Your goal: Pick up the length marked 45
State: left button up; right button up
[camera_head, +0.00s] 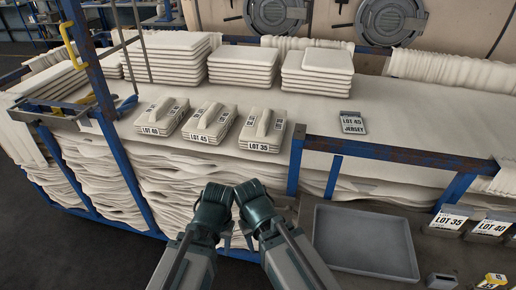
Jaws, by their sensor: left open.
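The length marked 45 (209,123) is a folded cream cloth bundle with a raised strap-like band on top and a "LOT 45" label on its front. It lies on the cloth-covered table between a similar length on its left (162,116), whose label seems to read 40, and the length marked 35 (263,130) on its right. My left gripper (213,205) is open, in front of and below the table edge, apart from the lengths. My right gripper (254,203) is close beside it; its fingers cannot be made out.
Stacks of folded cloth (243,66) stand behind the lengths. A "LOT 40 JERSEY" card (352,123) lies to the right. A blue post (92,60) rises at left, and a blue rail (400,155) runs along the front right. An empty grey tray (365,243) sits lower right, near labelled bins (449,221).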

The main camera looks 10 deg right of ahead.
aim_at(211, 124)
jog(key=j+z, duration=0.15)
jog(key=z, duration=0.25)
jog(key=i+j+z, duration=0.1)
jog(key=z, duration=0.35)
jog(key=j+z, duration=0.4)
jog(key=z, duration=0.45)
jog(key=k+j+z, duration=0.1)
jog(key=j, duration=0.3)
jog(key=k+j+z, duration=0.15)
jog(key=j, duration=0.25)
jog(key=k+j+z, duration=0.1)
jog(key=j, duration=0.25)
jog(key=k+j+z, duration=0.15)
jog(key=j, duration=0.2)
jog(key=k+j+z, duration=0.1)
jog(key=k+j, duration=0.15)
jog(key=j, duration=0.1)
